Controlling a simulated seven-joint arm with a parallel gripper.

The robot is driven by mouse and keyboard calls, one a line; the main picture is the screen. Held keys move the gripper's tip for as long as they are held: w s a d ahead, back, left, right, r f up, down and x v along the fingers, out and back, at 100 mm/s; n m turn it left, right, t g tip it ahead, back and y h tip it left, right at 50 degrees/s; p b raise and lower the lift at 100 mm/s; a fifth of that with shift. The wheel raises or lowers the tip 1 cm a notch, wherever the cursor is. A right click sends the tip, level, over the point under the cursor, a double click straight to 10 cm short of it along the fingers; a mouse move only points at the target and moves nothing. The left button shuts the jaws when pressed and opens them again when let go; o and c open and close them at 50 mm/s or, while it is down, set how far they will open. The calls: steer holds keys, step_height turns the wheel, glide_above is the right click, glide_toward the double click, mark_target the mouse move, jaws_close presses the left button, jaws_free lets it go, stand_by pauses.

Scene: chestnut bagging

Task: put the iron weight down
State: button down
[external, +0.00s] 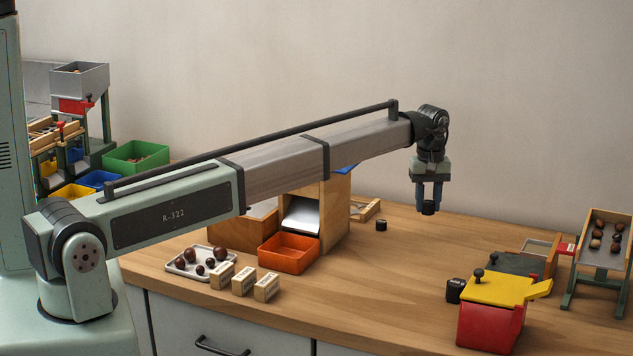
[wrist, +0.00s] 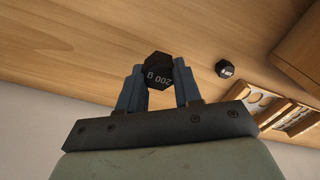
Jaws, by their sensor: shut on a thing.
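My gripper (external: 429,196) is shut on a dark iron weight (external: 428,208), held above the wooden table toward the back. In the wrist view the weight (wrist: 158,71) sits between the two blue fingers of my gripper (wrist: 160,80) and reads "200 g". A second, smaller black weight (external: 381,225) stands on the table to the left of my gripper; it also shows in the wrist view (wrist: 225,69). A further black weight (external: 455,290) stands by the red box at the right front.
A wooden weight holder with round sockets (wrist: 262,104) lies near the wooden dispenser (external: 334,215). An orange bin (external: 287,254), a tray of chestnuts (external: 184,265) and small blocks (external: 243,280) stand left. A red box with a yellow lid (external: 487,328) stands right. The table's middle (external: 390,280) is clear.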

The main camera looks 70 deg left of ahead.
mark_target(426, 238)
steer(key=shift+f, duration=3.2)
steer(key=shift+f, duration=0.1)
steer(key=c, duration=0.8)
jaws_free()
step_height(426, 238, up, 12)
steer(key=shift+r, duration=0.1)
